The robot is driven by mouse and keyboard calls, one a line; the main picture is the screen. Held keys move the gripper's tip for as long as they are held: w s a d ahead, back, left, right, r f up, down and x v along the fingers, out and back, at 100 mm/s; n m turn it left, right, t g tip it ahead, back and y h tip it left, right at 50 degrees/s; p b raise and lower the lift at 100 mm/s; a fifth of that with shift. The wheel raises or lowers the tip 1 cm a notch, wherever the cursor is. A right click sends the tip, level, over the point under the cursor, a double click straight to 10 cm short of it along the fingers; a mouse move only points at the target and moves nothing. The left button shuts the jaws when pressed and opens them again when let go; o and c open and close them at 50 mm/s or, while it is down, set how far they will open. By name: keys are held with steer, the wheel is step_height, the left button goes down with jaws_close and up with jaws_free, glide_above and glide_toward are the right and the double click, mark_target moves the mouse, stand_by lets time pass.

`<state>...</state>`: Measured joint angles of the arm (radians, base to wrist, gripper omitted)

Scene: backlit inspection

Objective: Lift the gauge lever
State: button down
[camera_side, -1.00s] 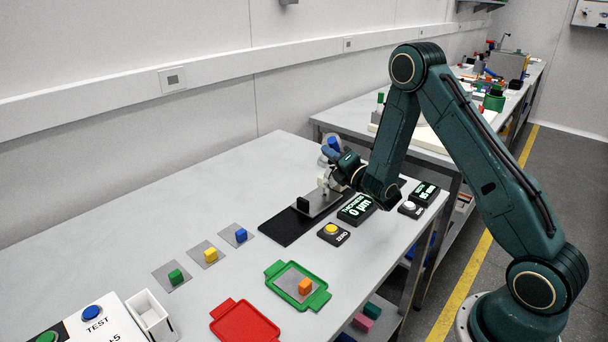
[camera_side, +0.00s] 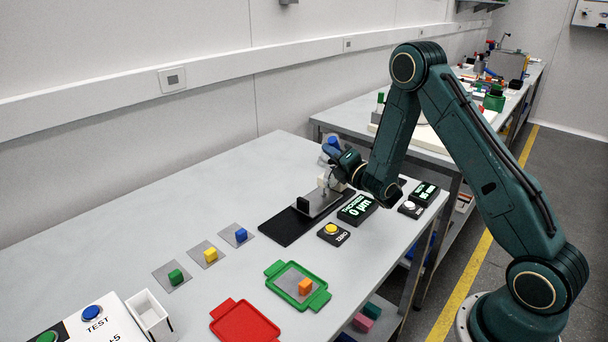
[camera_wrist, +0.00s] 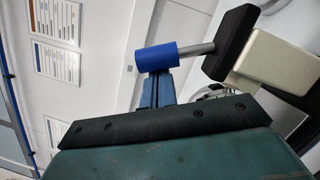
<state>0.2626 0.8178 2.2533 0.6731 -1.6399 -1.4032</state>
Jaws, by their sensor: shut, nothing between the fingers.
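The gauge stands on a dark plate (camera_side: 281,229) on the bench, partly hidden behind my gripper. Its lever has a blue cylindrical knob (camera_wrist: 156,56), which also shows in the side view (camera_side: 333,141). In the wrist view a grey rod (camera_wrist: 196,50) joins the knob to a black block (camera_wrist: 231,42) beside a cream body (camera_wrist: 277,62). My gripper (camera_side: 330,150) is shut and empty at the lever. In the wrist view its blue fingers (camera_wrist: 156,90) end right under the knob, seemingly touching it; exact contact is unclear.
A display reading 0 µm (camera_side: 357,208) and a yellow button (camera_side: 332,230) stand in front of the gauge. A green tray (camera_side: 321,301) with an orange block, a red tray (camera_side: 245,324) and small coloured blocks lie to the left. The bench behind them is clear.

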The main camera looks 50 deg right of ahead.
steer(key=shift+d+r, duration=0.2)
steer(key=shift+r, duration=0.05)
steer(key=shift+d+r, duration=0.65)
steer(key=shift+d, duration=0.3)
steer(key=shift+d+r, duration=0.2)
steer(key=shift+d, duration=0.6)
steer(key=shift+d+r, duration=0.2)
steer(key=shift+d, duration=0.55)
steer(key=shift+s+a, duration=0.1)
steer(key=shift+s, duration=0.1)
steer(key=s+a+r, duration=0.1)
steer(key=s+a, duration=0.1)
steer(key=s, duration=0.7)
steer(key=shift+s, duration=0.15)
steer(key=shift+r, duration=0.15)
